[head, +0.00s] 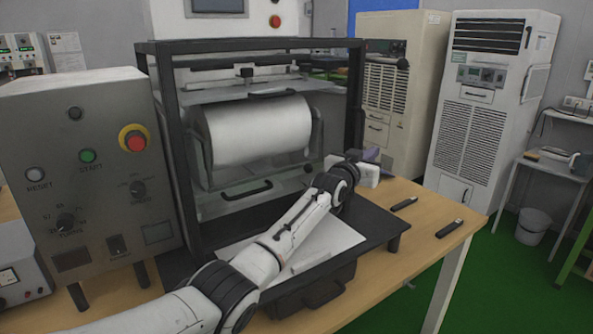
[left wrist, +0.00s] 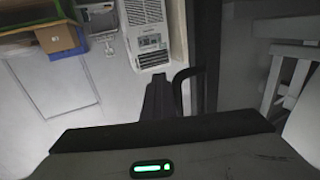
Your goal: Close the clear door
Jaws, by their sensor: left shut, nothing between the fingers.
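A black-framed machine (head: 357,95) stands on the table with a large metallic drum (head: 258,132) inside. The clear door is hard to make out in the head view; I cannot tell its exact angle. My left gripper (head: 369,173) is at the machine's front right corner, its fingertips hardly visible there. In the left wrist view its dark fingers (left wrist: 158,96) are shut and empty. A curved black handle (left wrist: 181,88) on a dark upright bar (left wrist: 211,50) is just right of them; I cannot tell if they touch. My right gripper is out of view.
A grey control box (head: 85,165) with an emergency stop stands left of the machine. Two small black objects (head: 404,204) (head: 450,228) lie on the wooden table's right part. White cabinets (head: 485,110) stand behind.

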